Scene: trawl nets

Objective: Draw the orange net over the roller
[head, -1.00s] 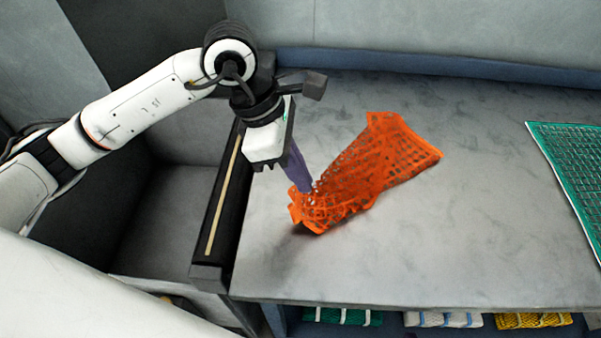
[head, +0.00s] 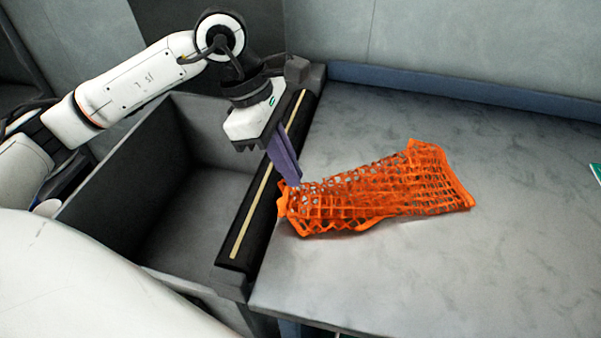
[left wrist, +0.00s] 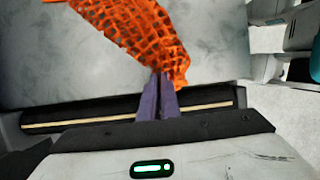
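The orange net (head: 385,190) lies stretched out on the grey table, its near-left end bunched up at my left gripper. It also shows in the left wrist view (left wrist: 135,28). My left gripper (head: 291,182) has purple fingers that are close together and shut on the net's left end. In the left wrist view the fingertips (left wrist: 163,77) meet the net's edge. The roller (head: 262,200), black with a pale yellow stripe, runs along the table's left edge, just left of the gripped end. It passes behind the fingers in the left wrist view (left wrist: 70,118). My right gripper is not in view.
A deep grey bin (head: 160,215) lies left of the roller. The table (head: 390,275) is clear around the net. A blue raised edge (head: 450,95) runs along its back. A corner of a green net (head: 596,172) shows at the right edge.

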